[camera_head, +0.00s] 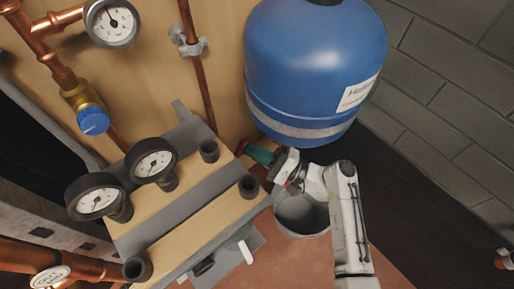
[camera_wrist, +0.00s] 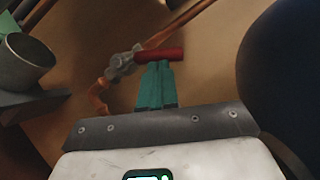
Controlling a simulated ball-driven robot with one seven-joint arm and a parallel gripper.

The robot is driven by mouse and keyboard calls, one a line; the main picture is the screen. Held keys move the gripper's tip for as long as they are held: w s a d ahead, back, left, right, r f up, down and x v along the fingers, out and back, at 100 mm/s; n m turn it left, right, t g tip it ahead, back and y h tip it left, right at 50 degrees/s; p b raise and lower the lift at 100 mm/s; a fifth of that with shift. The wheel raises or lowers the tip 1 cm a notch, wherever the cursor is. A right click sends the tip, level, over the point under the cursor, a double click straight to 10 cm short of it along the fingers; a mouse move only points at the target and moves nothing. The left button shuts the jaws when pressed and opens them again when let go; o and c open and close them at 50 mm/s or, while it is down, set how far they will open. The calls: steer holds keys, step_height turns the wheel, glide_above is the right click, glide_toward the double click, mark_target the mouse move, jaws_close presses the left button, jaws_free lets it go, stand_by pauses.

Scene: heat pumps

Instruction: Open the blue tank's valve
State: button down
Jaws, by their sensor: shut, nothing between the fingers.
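The blue tank (camera_head: 310,65) hangs in front of the wooden panel in the head view; its dark side (camera_wrist: 290,75) fills the right of the wrist view. In the wrist view, a valve with a grey body (camera_wrist: 120,66) and a red lever handle (camera_wrist: 162,54) sits on a copper pipe. The lever points right, at an angle to the pipe. My gripper (camera_head: 254,154) is below the tank. Its teal fingers (camera_wrist: 155,70) are shut and empty, with their tips at the lever's near edge. I cannot tell whether they touch it. In the head view the valve is mostly hidden.
A bench with pipe stubs and two gauges (camera_head: 152,160) stands left of my gripper. A grey cup-like pipe end (camera_wrist: 22,62) is at left in the wrist view. A grey block wall (camera_head: 455,90) is at right. A brass valve with blue knob (camera_head: 92,120) is farther left.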

steer(key=shift+s+a+r+n+g+h+p, duration=0.25)
steer(key=shift+a+r+n+g+h+p, duration=0.2)
steer(key=shift+n+p, duration=0.45)
steer(key=shift+s+a+r+n+g+h+p, duration=0.35)
steer(key=shift+n+p, duration=0.3)
steer(key=shift+n, duration=0.4)
steer(key=shift+s+a+r+n+g+h+p, duration=0.2)
steer(key=shift+a+r+n+g+h+p, duration=0.25)
steer(key=shift+n+p, duration=0.45)
steer(key=shift+f, duration=0.1)
